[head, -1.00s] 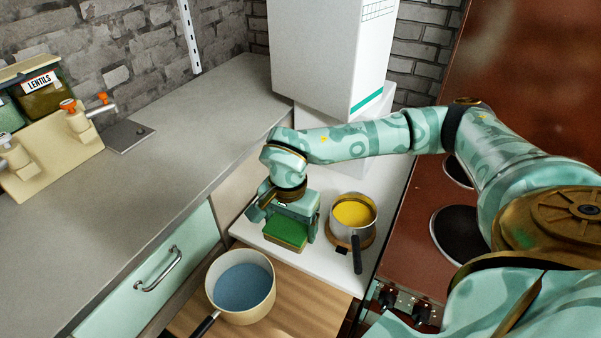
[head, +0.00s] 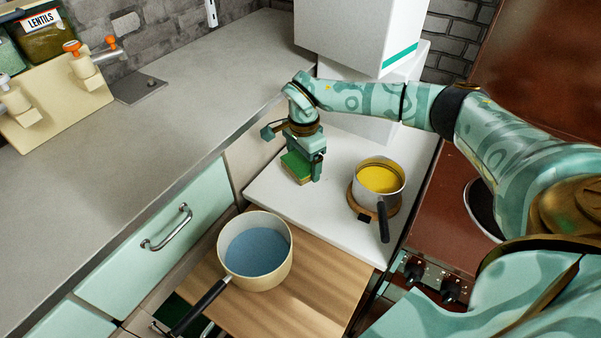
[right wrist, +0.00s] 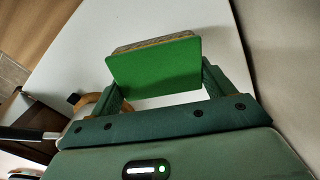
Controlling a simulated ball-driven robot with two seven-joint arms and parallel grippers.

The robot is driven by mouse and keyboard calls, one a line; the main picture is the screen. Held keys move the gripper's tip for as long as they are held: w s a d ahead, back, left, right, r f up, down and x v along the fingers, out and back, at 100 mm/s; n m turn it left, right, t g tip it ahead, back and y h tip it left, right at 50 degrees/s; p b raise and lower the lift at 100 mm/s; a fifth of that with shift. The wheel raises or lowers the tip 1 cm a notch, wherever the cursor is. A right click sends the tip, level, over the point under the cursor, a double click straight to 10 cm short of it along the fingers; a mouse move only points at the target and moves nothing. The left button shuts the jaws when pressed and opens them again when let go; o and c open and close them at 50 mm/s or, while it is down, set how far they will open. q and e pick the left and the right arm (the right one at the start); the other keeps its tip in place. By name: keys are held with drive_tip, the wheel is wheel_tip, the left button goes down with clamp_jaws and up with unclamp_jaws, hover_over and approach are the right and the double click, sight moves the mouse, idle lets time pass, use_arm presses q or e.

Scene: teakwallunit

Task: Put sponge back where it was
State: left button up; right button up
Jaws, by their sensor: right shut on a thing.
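The sponge (head: 296,168) is a small block with a green face and a tan side. My right gripper (head: 304,165) is shut on it, with a finger on either side. They are over the back left part of the white worktop (head: 330,215); I cannot tell whether the sponge touches it. In the right wrist view the sponge (right wrist: 155,66) shows its broad green face between the fingers of the right gripper (right wrist: 160,88), with the white surface behind. My left gripper is not in view.
A pot with yellow contents (head: 380,180) stands on a round wooden trivet right of the sponge. A cream pan with blue contents (head: 256,254) sits on the wooden board (head: 315,295) in front. White boxes (head: 355,35) stand behind. A grey counter (head: 140,160) lies left.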

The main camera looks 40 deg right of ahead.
sight(303, 170)
drive_tip(key=shift+w+f, duration=0.15)
drive_tip(key=shift+f, duration=0.1)
drive_tip(key=f, duration=0.1)
drive_tip(key=f+b, duration=0.1)
drive_tip(key=f, duration=0.1)
drive_tip(key=shift+w+d+f, duration=0.2)
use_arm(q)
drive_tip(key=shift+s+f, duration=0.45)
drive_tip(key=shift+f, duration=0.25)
use_arm(e)
drive_tip(key=shift+r, duration=0.1)
drive_tip(key=shift+s, duration=0.1)
drive_tip(key=o, duration=0.7)
wheel_tip(303, 170, up, 12)
drive_tip(key=p, duration=0.3)
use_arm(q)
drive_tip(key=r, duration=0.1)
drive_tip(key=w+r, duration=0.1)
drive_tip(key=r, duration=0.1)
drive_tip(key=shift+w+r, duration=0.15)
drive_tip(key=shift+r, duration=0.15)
